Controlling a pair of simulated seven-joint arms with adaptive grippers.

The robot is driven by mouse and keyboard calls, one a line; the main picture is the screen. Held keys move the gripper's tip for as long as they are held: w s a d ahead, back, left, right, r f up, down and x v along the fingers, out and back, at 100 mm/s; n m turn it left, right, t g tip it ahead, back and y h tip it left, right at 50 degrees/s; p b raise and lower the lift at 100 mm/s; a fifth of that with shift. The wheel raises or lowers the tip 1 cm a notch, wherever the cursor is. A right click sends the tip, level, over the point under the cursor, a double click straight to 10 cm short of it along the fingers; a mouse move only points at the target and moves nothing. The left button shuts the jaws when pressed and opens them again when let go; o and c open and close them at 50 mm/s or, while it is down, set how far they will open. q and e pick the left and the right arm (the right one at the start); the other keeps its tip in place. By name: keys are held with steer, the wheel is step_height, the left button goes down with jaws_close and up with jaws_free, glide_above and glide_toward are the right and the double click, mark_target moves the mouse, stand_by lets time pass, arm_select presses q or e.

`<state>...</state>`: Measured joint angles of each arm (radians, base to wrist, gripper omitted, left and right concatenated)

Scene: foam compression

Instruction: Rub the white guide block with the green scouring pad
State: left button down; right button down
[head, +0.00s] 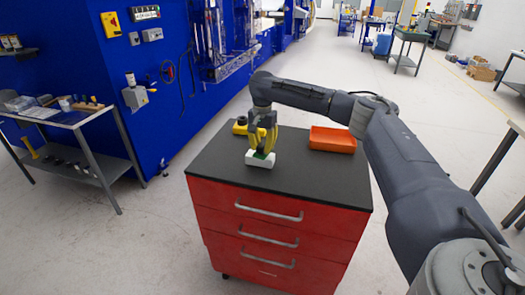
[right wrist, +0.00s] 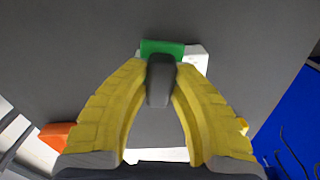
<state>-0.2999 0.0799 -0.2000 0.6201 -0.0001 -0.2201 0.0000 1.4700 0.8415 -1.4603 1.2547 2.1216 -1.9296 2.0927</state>
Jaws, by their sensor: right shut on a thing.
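My right gripper (head: 262,143) has yellow fingers and points down over the dark top of the red cabinet. It is shut on the green scouring pad (head: 262,154). The pad is at the white guide block (head: 259,161), just above or touching it; I cannot tell which. In the right wrist view, the fingertips (right wrist: 161,72) close around a dark grey piece, with the green pad (right wrist: 160,46) showing beyond it. The white block (right wrist: 198,57) shows beside the pad, partly hidden by it and the fingers. My left gripper is not in view.
An orange tray (head: 332,139) stands on the cabinet top (head: 215,165) to the right of the gripper. A yellow object (head: 240,126) lies behind and left of it, partly hidden. The cabinet top's front is clear. A blue wall panel stands behind at left.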

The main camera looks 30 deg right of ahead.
mark_target(262, 143)
steer(key=shift+r, duration=1.9)
steer(key=shift+r, duration=0.1)
steer(key=shift+r, duration=1.4)
steer(key=shift+r, duration=0.1)
